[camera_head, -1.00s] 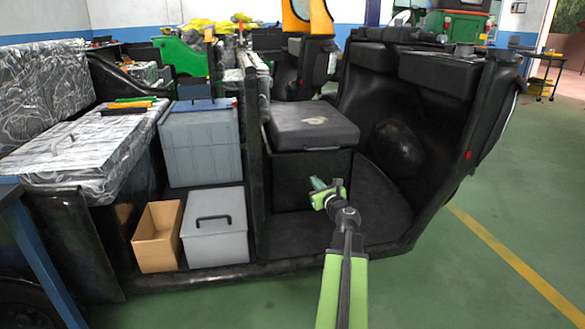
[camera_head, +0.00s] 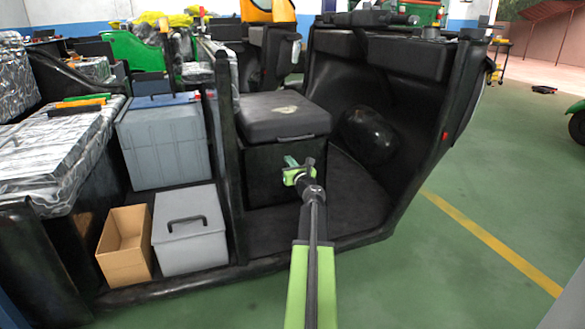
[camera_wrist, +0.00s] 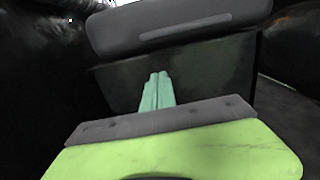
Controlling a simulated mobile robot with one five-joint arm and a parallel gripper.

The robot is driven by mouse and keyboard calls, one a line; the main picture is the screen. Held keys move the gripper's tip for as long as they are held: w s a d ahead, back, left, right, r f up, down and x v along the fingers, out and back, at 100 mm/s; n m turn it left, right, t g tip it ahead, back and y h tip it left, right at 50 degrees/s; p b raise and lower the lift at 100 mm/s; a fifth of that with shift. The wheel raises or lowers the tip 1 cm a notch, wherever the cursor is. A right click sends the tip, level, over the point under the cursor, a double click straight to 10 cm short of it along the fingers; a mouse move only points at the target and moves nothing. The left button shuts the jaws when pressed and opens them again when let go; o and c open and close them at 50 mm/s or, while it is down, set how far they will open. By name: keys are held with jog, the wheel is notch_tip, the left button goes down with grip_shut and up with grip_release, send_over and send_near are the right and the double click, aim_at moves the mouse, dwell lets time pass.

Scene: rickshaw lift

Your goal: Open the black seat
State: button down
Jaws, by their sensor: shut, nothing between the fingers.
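The black seat (camera_head: 284,116) is a padded cushion lying flat and closed on a black box base (camera_head: 262,170) inside the rickshaw. In the wrist view the seat (camera_wrist: 180,22) fills the top, with a lighter grey strip along its front face, and the box front (camera_wrist: 205,72) is below it. My gripper (camera_head: 291,162) is in front of the box, below the seat's front edge. Its green fingers, together at the tips in the wrist view (camera_wrist: 157,78), are shut and empty. Whether they touch the box is hard to tell.
A grey lidded box (camera_head: 190,229) and an open cardboard box (camera_head: 125,245) stand on the rickshaw floor at left. A large grey container (camera_head: 165,145) is behind them. A black upright post (camera_head: 226,150) stands left of the seat. Green floor (camera_head: 480,200) is open at right.

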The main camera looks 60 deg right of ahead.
jog(key=w+r+p, duration=0.1)
jog(key=d+r+p, duration=0.1)
jog(key=w+d+r+p, duration=0.1)
jog(key=r+p, duration=0.1)
jog(key=shift+w, duration=0.35)
